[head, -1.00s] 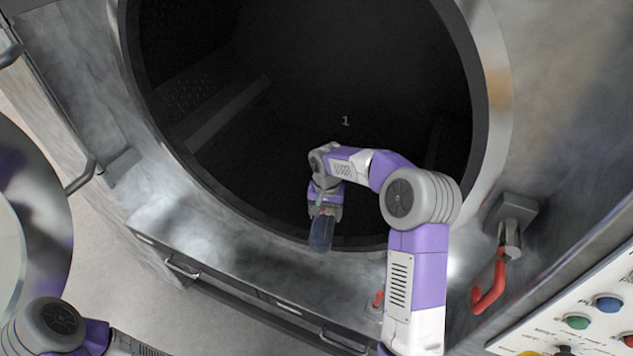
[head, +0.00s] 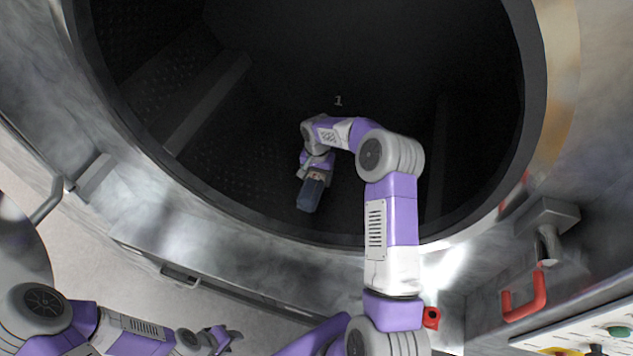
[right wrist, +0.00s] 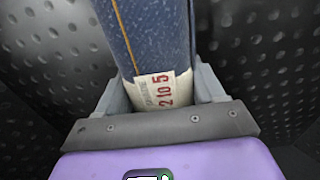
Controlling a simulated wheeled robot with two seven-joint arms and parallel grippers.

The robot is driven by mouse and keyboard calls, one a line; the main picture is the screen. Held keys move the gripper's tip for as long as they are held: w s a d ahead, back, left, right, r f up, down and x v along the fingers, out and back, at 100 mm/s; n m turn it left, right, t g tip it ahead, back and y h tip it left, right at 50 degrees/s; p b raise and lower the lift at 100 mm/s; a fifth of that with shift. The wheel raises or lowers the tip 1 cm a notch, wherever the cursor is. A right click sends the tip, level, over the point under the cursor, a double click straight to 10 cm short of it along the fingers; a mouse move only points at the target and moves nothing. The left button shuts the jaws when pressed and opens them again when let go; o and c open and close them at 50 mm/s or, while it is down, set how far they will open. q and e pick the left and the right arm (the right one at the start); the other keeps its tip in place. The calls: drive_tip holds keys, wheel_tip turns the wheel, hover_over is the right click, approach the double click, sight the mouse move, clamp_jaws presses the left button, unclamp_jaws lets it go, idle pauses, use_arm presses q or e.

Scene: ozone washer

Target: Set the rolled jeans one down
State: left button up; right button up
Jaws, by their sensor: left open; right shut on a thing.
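The rolled jeans (head: 311,194) are a dark blue roll, held inside the round drum opening in the head view. In the right wrist view the roll (right wrist: 150,40) shows blue denim with an orange seam and a pale band with a printed tag. My right gripper (head: 316,174) is shut on one end of the roll; its fingers (right wrist: 165,88) sit on both sides of the pale band. Whether the roll touches the drum floor cannot be told. My left gripper (head: 228,338) is open and empty, outside the washer at the lower left.
The dark drum (head: 225,150) has a dimpled inner wall and raised ribs (head: 208,105). Its metal rim (head: 175,205) surrounds my right arm. A red handle (head: 527,300) and a control panel (head: 590,335) stand at the lower right. The round door (head: 20,245) is at the left.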

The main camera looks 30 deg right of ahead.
wheel_tip(320, 180, down, 3)
drive_tip(key=shift+s+f, duration=0.1)
drive_tip(key=shift+f, duration=0.1)
drive_tip(key=shift+f, duration=0.2)
drive_tip(key=o, duration=1.3)
drive_tip(key=shift+r, duration=0.15)
